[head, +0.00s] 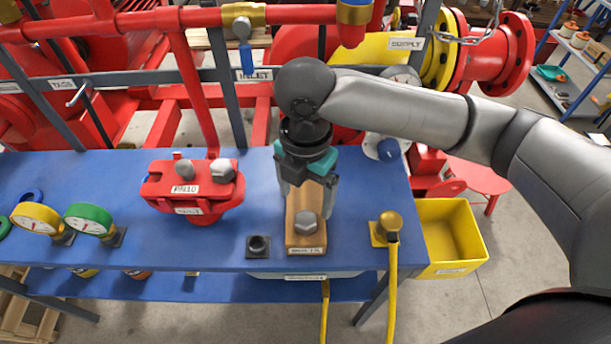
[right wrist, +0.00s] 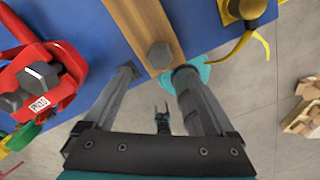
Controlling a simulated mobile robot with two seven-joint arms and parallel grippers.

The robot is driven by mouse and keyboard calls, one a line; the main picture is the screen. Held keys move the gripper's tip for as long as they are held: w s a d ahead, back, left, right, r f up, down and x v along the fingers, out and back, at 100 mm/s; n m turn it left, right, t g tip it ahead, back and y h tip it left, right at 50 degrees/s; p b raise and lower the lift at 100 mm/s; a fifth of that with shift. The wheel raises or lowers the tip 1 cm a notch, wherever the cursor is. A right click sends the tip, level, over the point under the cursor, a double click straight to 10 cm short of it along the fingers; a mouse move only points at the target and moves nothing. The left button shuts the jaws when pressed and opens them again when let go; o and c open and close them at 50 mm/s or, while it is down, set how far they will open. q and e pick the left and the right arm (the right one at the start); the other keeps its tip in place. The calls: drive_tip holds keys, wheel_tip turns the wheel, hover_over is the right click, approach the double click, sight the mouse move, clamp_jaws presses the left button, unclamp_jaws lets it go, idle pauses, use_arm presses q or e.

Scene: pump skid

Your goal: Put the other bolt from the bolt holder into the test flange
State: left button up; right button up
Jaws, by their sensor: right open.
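The bolt holder is a wooden block (head: 305,240) near the front edge of the blue table. A grey hex-headed bolt (head: 306,222) stands in its near end; the bolt also shows in the right wrist view (right wrist: 160,57). My right gripper (head: 308,203) is above the block, pointing down. Its fingers (right wrist: 157,72) are open and apart, with the bolt head showing between and just beyond the tips. I cannot tell whether they touch it. The red test flange (head: 192,203) stands to the left, with two grey hex pieces on top (head: 222,170). My left gripper is not visible.
A black square socket (head: 258,246) lies left of the block. A brass fitting with a yellow hose (head: 388,228) stands to its right. Gauges (head: 90,219) lie at the left. A yellow bin (head: 450,240) is beside the table. Red and grey pipework runs behind.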

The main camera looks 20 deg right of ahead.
sight(306, 219)
wheel_tip(306, 219, down, 7)
drive_tip(key=shift+r+b, duration=0.1)
drive_tip(key=shift+b, duration=0.55)
drive_tip(key=shift+c, duration=0.3)
clamp_jaws()
drive_tip(key=shift+r+p, duration=3.55)
drive_tip(key=shift+p, duration=1)
drive_tip(key=shift+f, duration=0.1)
